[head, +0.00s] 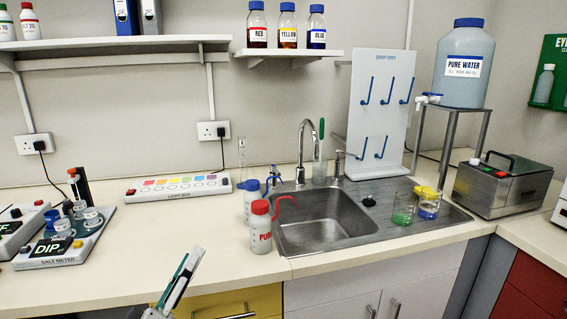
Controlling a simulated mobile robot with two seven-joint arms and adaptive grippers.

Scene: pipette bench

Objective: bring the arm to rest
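My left gripper (193,254) comes up from the bottom edge, left of centre, in front of the bench edge. Its two slim white and teal fingers slant up to the right. A narrow gap shows between their tips, so it looks open, and I see nothing between them. The rest of my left arm is below the picture. My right gripper is out of view.
A red-capped bottle (260,228) and blue-capped bottle (251,200) stand left of the sink (322,222). Two beakers, one green (403,215), stand at its right. The salt meter (50,250) is at left. The counter (165,225) between is clear.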

